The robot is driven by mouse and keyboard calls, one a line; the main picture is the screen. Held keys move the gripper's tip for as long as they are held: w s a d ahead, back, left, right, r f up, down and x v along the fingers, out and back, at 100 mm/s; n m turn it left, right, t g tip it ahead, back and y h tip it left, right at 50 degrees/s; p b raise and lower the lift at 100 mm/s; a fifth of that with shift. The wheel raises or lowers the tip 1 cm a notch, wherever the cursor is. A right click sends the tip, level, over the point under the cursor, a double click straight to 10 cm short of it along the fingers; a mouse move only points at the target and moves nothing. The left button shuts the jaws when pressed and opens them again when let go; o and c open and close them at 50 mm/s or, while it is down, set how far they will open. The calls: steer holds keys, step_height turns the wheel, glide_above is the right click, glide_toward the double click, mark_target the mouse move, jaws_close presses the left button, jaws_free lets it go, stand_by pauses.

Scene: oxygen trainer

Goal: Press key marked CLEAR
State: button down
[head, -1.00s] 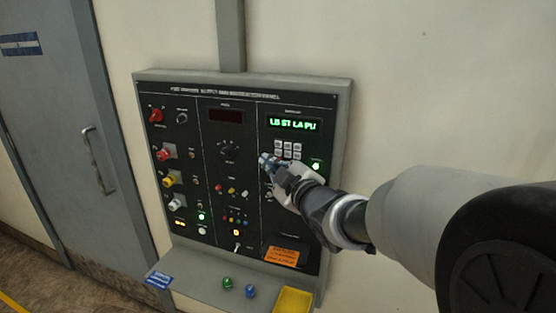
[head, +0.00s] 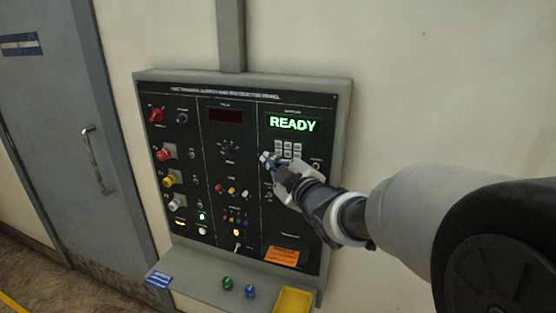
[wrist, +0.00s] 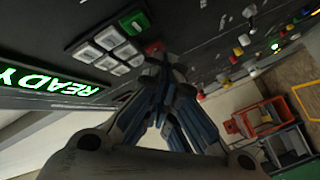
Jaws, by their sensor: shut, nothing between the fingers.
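The keypad (head: 288,149) is a small block of pale keys under the green display on the right of the black panel. It also shows in the wrist view (wrist: 107,45). The key lettering is too small to read, so I cannot tell which key is CLEAR. The display (head: 293,124) reads READY in green. My gripper (head: 266,158) is shut and empty, with its tips at the lower left of the keypad. In the wrist view my gripper (wrist: 157,58) ends close to the keys and a small red part; whether it touches anything is unclear.
The wall panel has knobs, coloured buttons and lamps to the left, including a red knob (head: 156,115). An orange label (head: 282,256) is low on the panel. A shelf (head: 205,283) below carries green and blue knobs and a yellow tray (head: 293,300). A grey door is at left.

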steer(key=shift+s, duration=0.1)
steer(key=shift+s+a+b, duration=0.25)
steer(key=shift+s+b, duration=0.3)
steer(key=shift+s, duration=0.05)
steer(key=s+b, duration=0.1)
steer(key=s+a+b, duration=0.1)
steer(key=s, duration=0.1)
steer(key=s+b, duration=0.1)
steer(key=shift+s+a, duration=0.35)
stand_by(0.6)
